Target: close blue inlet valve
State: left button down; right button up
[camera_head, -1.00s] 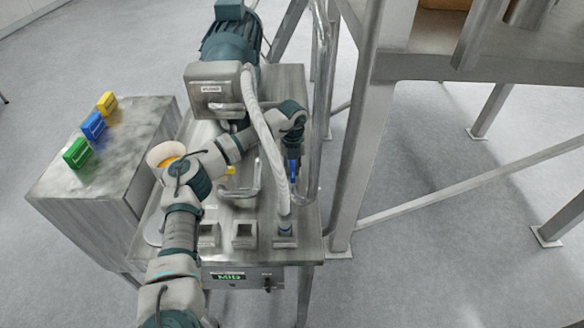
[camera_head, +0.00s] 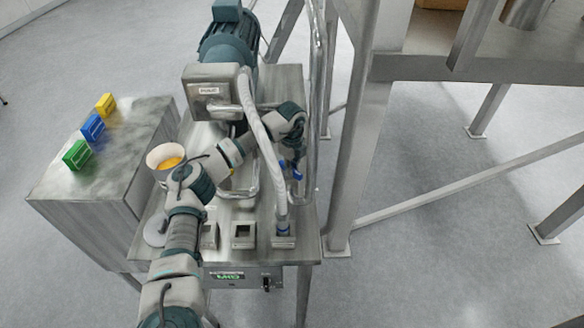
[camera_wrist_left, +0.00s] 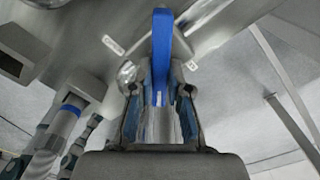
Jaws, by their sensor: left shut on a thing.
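The blue inlet valve handle (camera_head: 297,173) is on the pipework at the right side of the machine, partly hidden by my left gripper (camera_head: 293,153). In the left wrist view the handle (camera_wrist_left: 162,45) is a long blue bar running up the picture from between the fingers. My left gripper (camera_wrist_left: 160,108) is shut on this handle, with one finger on each side. My left arm reaches across the machine top from the front left. My right gripper is in neither view.
A curved pale hose (camera_head: 262,140) runs close beside my left forearm. A cup with orange-yellow contents (camera_head: 168,162) is left of the arm. Green, blue and yellow blocks stand on the metal cabinet (camera_head: 85,190). A steel frame post (camera_head: 355,150) stands right of the valve.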

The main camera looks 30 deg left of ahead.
pick_arm(q)
jog(key=n, duration=0.2)
jog(key=n+p, duration=0.1)
jog(key=n, duration=0.2)
jog(key=shift+w+a, duration=0.1)
jog(key=shift+w, duration=0.1)
jog(key=shift+w+n+p, duration=0.1)
jog(key=shift+n+p, duration=0.2)
jog(key=shift+n, duration=1.5)
jog(key=shift+f+n, duration=0.1)
jog(key=shift+n, duration=0.2)
jog(key=c, duration=1.1)
grip_release()
jog(key=shift+a, duration=0.25)
notch_tip(320, 180, up, 12)
jog(key=shift+w+a+f, duration=0.1)
jog(key=shift+f, duration=0.05)
